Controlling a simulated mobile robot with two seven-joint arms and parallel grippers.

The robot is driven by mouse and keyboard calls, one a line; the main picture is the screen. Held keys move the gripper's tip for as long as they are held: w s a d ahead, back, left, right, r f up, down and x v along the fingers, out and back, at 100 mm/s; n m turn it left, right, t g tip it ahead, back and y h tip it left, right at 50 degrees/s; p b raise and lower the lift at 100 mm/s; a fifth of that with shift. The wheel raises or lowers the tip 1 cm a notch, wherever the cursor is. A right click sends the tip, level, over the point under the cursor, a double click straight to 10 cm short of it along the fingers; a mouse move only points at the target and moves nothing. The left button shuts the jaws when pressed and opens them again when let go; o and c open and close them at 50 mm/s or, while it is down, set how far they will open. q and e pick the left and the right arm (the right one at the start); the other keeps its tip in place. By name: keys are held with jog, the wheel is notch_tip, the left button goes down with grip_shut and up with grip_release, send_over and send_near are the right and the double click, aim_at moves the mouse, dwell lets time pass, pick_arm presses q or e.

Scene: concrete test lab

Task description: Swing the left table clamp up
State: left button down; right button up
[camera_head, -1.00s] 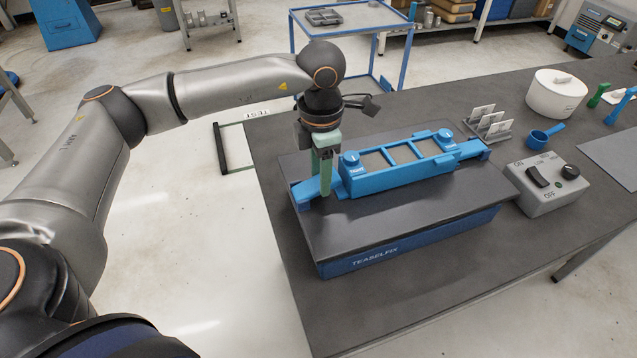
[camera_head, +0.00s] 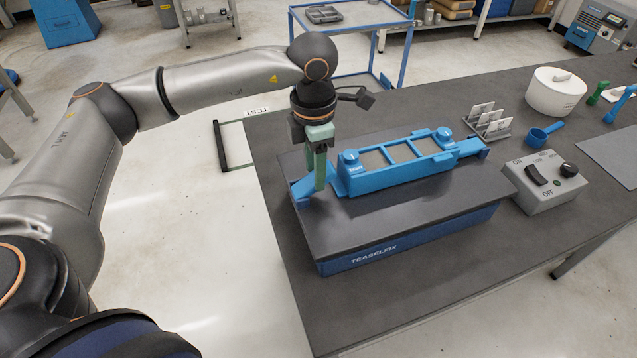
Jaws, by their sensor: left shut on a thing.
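A blue fixture frame (camera_head: 405,176) with open windows and round knobs lies on the dark top plate of a blue TEASELFIX box (camera_head: 370,256). At its left end is the blue left table clamp (camera_head: 303,190), low and close to the plate. My left gripper (camera_head: 319,180) points down over this clamp, its green fingers shut on it. The fingers hide part of the clamp, so the exact grip point cannot be seen. The right clamp (camera_head: 471,147) lies low at the frame's right end. My right gripper is not in view.
A grey ON/OFF switch box (camera_head: 545,190) stands right of the fixture. Behind it are a blue scoop (camera_head: 544,135), a rack of cards (camera_head: 489,122) and a white pot (camera_head: 556,92). The dark table (camera_head: 300,305) is clear in front. A blue-framed cart (camera_head: 350,18) stands behind.

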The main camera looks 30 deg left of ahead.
pick_arm(q)
jog(key=shift+s+a, duration=0.2)
jog(key=shift+a, duration=0.05)
jog(key=shift+s+a, duration=0.45)
jog(key=shift+s, duration=0.15)
jog(key=c, duration=0.5)
grip_release()
jog(key=shift+s, duration=0.1)
jog(key=shift+c, duration=0.2)
jog(key=shift+o, duration=0.9)
jog(key=shift+r, duration=0.1)
